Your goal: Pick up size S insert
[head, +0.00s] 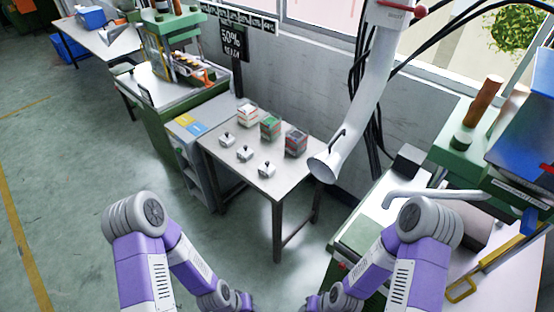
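Three small light metallic pieces, which look like inserts, lie in a row on the small table (228,161). They are a left one (227,139), a middle one (245,153) and a right one (266,169). Behind them stand three boxes: one white and red (247,115), one green (270,128) and one dark with red (296,142). Any size marks are too small to read, so I cannot tell which insert is size S. Both my purple and grey arms show at the bottom, well short of the table. Their grippers are not in view.
A grey shelf unit (196,165) and a green machine bench stand left of the table. A white extraction duct (345,130) hangs at its right. A green machine with a white worktop (500,282) is at right. Open green floor (80,175) lies at left.

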